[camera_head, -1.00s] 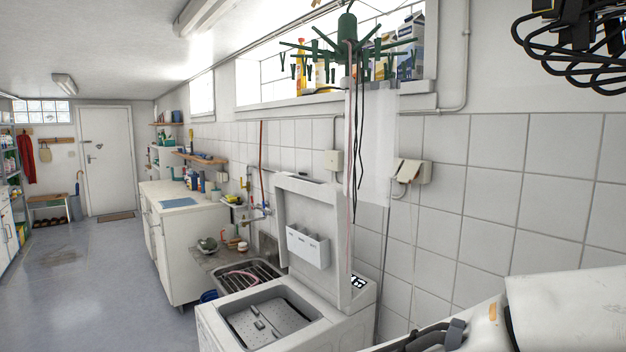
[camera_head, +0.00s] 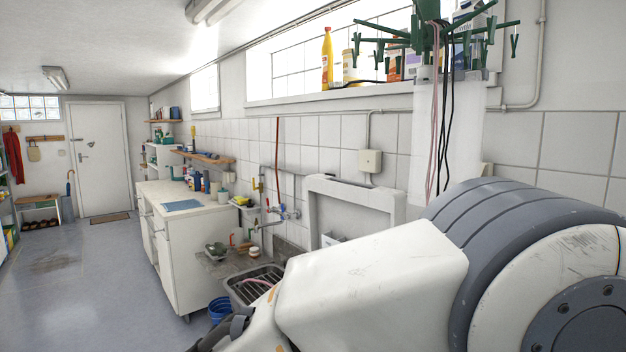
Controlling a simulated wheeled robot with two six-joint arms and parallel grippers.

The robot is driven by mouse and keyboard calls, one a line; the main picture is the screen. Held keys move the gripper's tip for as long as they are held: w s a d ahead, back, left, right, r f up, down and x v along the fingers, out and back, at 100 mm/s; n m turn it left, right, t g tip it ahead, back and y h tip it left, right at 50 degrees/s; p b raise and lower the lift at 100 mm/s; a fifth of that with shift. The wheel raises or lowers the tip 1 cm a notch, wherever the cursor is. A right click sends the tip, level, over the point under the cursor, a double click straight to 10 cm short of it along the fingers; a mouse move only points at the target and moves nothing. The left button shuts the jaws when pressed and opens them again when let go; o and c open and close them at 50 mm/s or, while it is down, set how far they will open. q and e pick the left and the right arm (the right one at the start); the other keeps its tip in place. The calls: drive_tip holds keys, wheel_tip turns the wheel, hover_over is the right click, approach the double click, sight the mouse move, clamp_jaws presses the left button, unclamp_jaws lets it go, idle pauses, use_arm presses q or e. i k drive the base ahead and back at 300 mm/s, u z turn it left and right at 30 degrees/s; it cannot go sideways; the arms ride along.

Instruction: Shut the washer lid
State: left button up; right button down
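The washer lid (camera_head: 355,192) stands upright and open in front of the tiled wall. My own white and grey arm, coming in from the right, covers its lower part. The washer's body and tub opening are hidden behind this arm. Only a small part of the pale detergent holder on the lid's inner face shows above the arm. Dark parts at the arm's far end show at the bottom edge, but I see no gripper fingers. Neither gripper can be made out.
A sink (camera_head: 255,284) lies left of the washer's place, with a blue bucket (camera_head: 221,309) on the floor. A white cabinet (camera_head: 185,262) stands further left. A green clothes hanger (camera_head: 425,38) hangs at upper right.

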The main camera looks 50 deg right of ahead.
sight(339, 210)
drive_tip(key=u, duration=0.05)
drive_tip(key=i, duration=0.7)
drive_tip(key=z, duration=0.75)
drive_tip(key=i, duration=0.65)
drive_tip(key=z, duration=0.6)
